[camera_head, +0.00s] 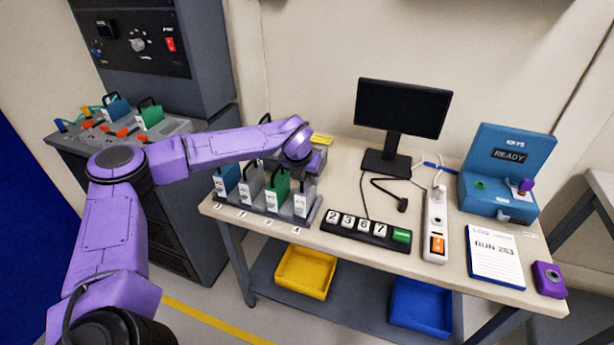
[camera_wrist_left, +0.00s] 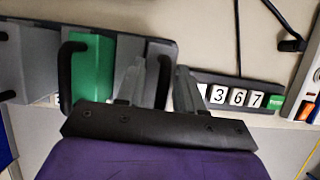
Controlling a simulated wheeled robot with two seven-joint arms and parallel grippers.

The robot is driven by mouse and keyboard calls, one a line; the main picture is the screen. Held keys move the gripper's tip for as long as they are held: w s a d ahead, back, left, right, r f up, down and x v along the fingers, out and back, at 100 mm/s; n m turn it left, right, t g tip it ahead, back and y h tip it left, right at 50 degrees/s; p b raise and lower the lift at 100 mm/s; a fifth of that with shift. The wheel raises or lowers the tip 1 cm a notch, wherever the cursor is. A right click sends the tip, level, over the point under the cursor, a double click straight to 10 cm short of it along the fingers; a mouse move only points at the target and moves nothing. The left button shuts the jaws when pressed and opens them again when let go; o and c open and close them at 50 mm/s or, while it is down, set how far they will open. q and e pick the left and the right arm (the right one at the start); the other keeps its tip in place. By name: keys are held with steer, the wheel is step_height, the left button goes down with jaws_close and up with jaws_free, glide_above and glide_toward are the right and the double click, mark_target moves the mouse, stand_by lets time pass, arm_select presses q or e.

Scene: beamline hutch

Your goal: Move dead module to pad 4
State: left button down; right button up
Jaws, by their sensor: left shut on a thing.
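A dark rack (camera_head: 258,213) on the table's left part has pads labelled 1 to 4. A blue module (camera_head: 227,181), a grey module (camera_head: 250,188), a green module (camera_head: 277,194) and another grey module (camera_head: 303,202) stand in a row there, the last at pad 4. My left gripper (camera_head: 311,163) is over pad 4. In the left wrist view its fingers (camera_wrist_left: 158,88) are shut around the black handle (camera_wrist_left: 165,78) of that grey module. The fingers partly hide the module. I cannot tell whether it touches the pad. My right gripper is out of view.
A number block (camera_head: 367,231) and a power strip (camera_head: 435,225) lie right of the rack. A monitor (camera_head: 402,108) stands behind. A blue READY box (camera_head: 500,175) is at the right. At the left, a cabinet ledge (camera_head: 175,127) holds more modules.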

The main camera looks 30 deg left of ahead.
arm_select(q)
steer(key=shift+f+b, duration=0.35)
steer(key=shift+f, duration=0.1)
stand_by(0.6)
steer(key=c, duration=0.6)
jaws_free()
steer(key=b+v, duration=0.1)
steer(key=v, duration=0.9)
steer(key=shift+s+r+b, duration=0.15)
steer(key=shift+r+b, duration=0.1)
steer(key=shift+b, duration=0.05)
